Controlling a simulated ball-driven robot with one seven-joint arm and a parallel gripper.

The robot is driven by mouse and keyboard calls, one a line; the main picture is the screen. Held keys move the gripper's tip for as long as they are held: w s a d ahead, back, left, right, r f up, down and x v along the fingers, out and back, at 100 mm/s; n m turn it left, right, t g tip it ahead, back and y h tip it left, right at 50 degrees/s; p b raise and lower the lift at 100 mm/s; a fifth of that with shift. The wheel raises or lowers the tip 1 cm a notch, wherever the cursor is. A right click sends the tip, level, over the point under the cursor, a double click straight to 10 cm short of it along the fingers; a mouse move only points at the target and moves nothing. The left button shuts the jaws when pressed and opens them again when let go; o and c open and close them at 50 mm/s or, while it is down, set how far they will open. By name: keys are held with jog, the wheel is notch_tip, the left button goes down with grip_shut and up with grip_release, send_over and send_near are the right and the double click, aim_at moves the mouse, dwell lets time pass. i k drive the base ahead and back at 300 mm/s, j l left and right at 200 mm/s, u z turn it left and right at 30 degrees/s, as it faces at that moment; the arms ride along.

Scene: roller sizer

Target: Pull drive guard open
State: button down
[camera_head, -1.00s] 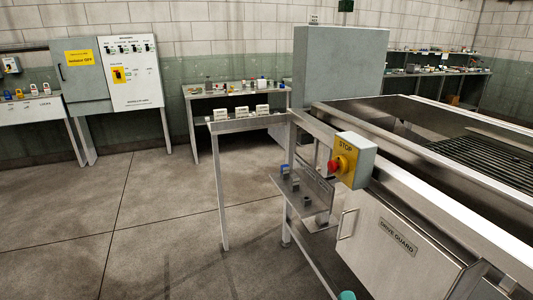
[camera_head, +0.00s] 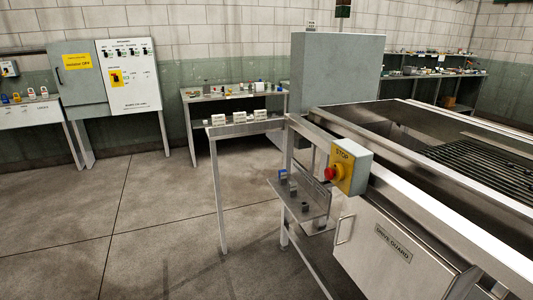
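The drive guard (camera_head: 385,255) is a pale metal panel on the side of the machine at the lower right, with a dark label reading DRIVE GUARD. A thin bar handle (camera_head: 345,229) stands at its left edge. The panel looks closed, though its lower part is cut off by the picture's bottom edge. My gripper is not in view.
A yellow STOP box (camera_head: 345,168) with a red button juts from the frame above the handle. A small shelf (camera_head: 303,198) with small parts sits left of the guard. The floor (camera_head: 140,230) at left is clear.

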aim_at(385, 261)
jog(key=i+l, duration=0.25)
jog(key=i, duration=0.2)
jog(key=i+l, duration=0.3)
jog(key=i, duration=0.15)
jog(key=u, duration=0.05)
